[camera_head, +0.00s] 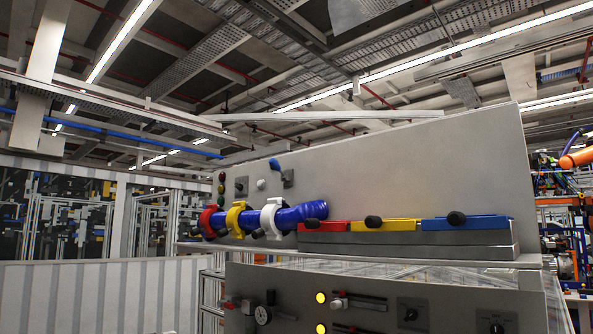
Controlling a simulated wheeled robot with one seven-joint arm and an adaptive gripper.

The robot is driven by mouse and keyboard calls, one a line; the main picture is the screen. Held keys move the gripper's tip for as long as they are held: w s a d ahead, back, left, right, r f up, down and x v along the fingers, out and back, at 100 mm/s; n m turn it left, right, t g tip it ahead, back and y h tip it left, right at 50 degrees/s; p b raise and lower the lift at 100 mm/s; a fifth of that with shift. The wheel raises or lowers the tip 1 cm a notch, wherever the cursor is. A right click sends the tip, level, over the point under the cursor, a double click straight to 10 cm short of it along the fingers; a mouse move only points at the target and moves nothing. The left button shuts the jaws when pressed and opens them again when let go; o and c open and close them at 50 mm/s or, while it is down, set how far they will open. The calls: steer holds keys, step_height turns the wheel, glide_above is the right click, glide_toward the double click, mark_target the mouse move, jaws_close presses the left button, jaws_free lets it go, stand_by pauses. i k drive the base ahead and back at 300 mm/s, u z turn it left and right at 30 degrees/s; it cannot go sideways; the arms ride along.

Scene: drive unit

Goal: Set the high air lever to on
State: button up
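The drive unit is a grey panel (430,160) with a second panel (395,295) below it. On the lower panel, a small lever (340,301) with a pale knob sits near the left end of a horizontal slot, beside a lit yellow lamp (320,297). A similar lever (340,328) and lamp (320,328) lie just below, cut by the frame's bottom edge. A grey-blue lever (281,172) stands on the upper panel's left part. No label is readable, so I cannot tell which is the high air lever or its setting. My gripper is not in view.
A blue pipe (296,215) with red, yellow and white clamps juts out at the left. Red (325,225), yellow (388,225) and blue (470,222) bars with black knobs lie on a ledge. A gauge (263,315) and dark knobs (410,314) sit lower.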

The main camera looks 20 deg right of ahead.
mark_target(272, 162)
steer(key=z, duration=0.85)
steer(key=k, duration=1.1)
steer(key=z, duration=1.25)
steer(key=i, duration=1.6)
steer(key=u, duration=1.35)
steer(key=i, duration=0.65)
steer(key=u, duration=0.65)
